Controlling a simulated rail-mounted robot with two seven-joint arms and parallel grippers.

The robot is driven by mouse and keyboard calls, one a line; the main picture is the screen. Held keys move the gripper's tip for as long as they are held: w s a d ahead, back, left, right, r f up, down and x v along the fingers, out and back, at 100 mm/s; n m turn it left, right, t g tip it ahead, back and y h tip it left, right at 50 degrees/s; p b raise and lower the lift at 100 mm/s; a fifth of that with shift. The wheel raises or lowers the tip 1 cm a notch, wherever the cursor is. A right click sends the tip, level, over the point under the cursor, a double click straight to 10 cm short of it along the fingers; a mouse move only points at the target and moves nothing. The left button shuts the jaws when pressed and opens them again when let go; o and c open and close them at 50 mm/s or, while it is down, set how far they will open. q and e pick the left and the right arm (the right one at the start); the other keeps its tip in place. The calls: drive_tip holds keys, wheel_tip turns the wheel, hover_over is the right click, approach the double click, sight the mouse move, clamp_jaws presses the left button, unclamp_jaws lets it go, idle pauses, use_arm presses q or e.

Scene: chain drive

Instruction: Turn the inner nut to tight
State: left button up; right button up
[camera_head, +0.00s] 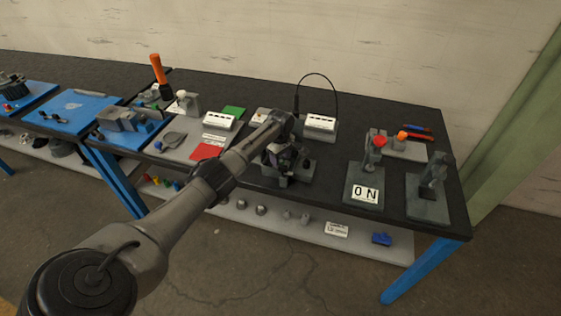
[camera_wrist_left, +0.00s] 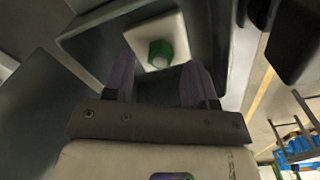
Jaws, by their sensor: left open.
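A green nut (camera_wrist_left: 160,53) sits on a pale square block (camera_wrist_left: 158,36) inside a dark grey housing in the left wrist view. My left gripper (camera_wrist_left: 160,72) is open, with its two purple fingers on either side of the nut's near edge. I see clear gaps between the nut and both fingers. In the head view my left gripper (camera_head: 287,156) is over a dark grey fixture (camera_head: 299,172) near the table's front edge. The arm and gripper hide the nut there. My right gripper is not in view.
An "ON" sign stand (camera_head: 365,194) and a dark stand (camera_head: 430,205) are on the right. White labelled boxes (camera_head: 320,125), a black looped cable (camera_head: 318,75) and a red card (camera_head: 207,151) are around the fixture.

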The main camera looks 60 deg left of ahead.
use_arm(q)
drive_tip(key=shift+f, duration=0.7)
drive_tip(key=shift+c, duration=0.4)
drive_tip(key=c, duration=0.8)
drive_tip(key=shift+c, duration=0.2)
